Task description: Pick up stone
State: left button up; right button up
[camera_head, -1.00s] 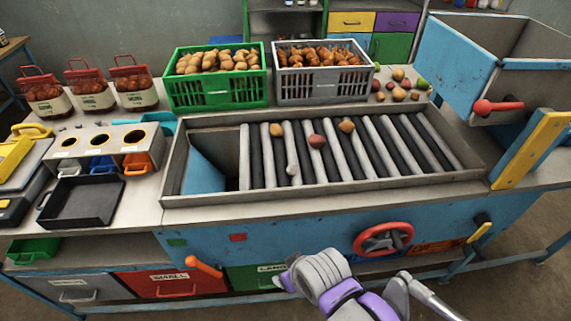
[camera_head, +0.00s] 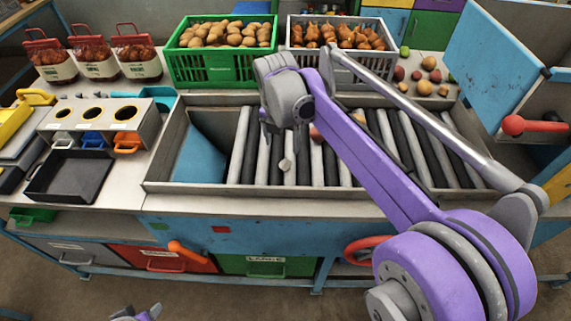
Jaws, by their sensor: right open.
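A small pale grey lump, likely the stone (camera_head: 286,165), lies on the rollers of the sorting table (camera_head: 236,158), left of their middle. My right arm reaches in from the lower right across the rollers. Its wrist is above the table's back edge, behind and a little left of the stone as seen here. My right gripper (camera_head: 266,115) is mostly hidden by the wrist; it is open, apart from the stone.
A reddish lump (camera_head: 315,134) on the rollers is partly covered by my arm. A green crate (camera_head: 222,68) of potatoes and a grey crate (camera_head: 345,68) of orange-brown produce stand behind. Loose produce lies at back right. A black tray (camera_head: 72,178) is at left.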

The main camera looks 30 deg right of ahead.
aim_at(285, 162)
jog(key=shift+n, duration=0.3)
jog(key=f, duration=0.3)
jog(key=w+d+f, duration=0.1)
jog(key=f, duration=0.6)
jog(key=shift+w+d+f, duration=0.2)
jog(key=shift+d+f, duration=0.05)
jog(key=shift+f, duration=0.05)
grip_shut()
